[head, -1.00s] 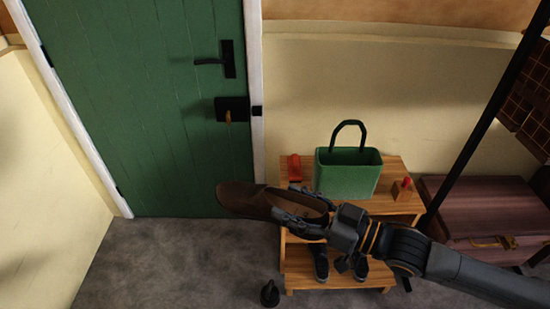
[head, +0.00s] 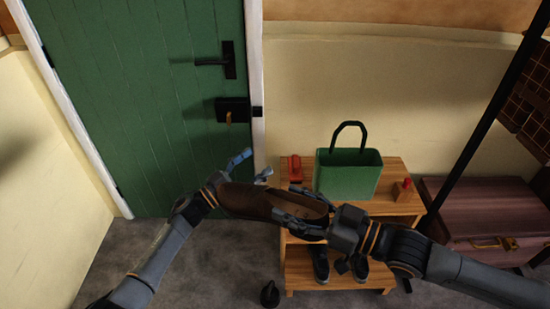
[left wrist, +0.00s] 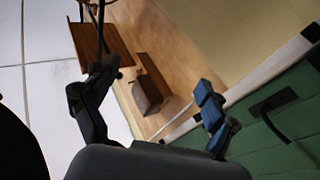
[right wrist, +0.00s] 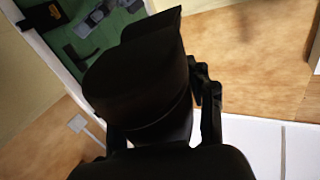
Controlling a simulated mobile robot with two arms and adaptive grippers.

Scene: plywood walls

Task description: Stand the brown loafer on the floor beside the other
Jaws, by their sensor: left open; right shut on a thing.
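The brown loafer (head: 245,202) is held up in the air in front of the wooden stand, lying roughly level with its toe to the left. My right gripper (head: 285,205) is shut on its opening end. The loafer is a large dark shape (right wrist: 140,85) between the fingers in the right wrist view. My left gripper (head: 251,168) is open and empty, just above and behind the loafer's toe end. Its spread fingers also show in the left wrist view (left wrist: 152,108). I cannot make out a second brown loafer in any view.
The wooden step stand (head: 335,282) holds a green bag (head: 348,175), a red item (head: 295,168) and dark shoes (head: 320,265). A small dark object (head: 270,293) is on the grey floor. The green door (head: 150,100) is behind; a purplish chest (head: 480,210) is right.

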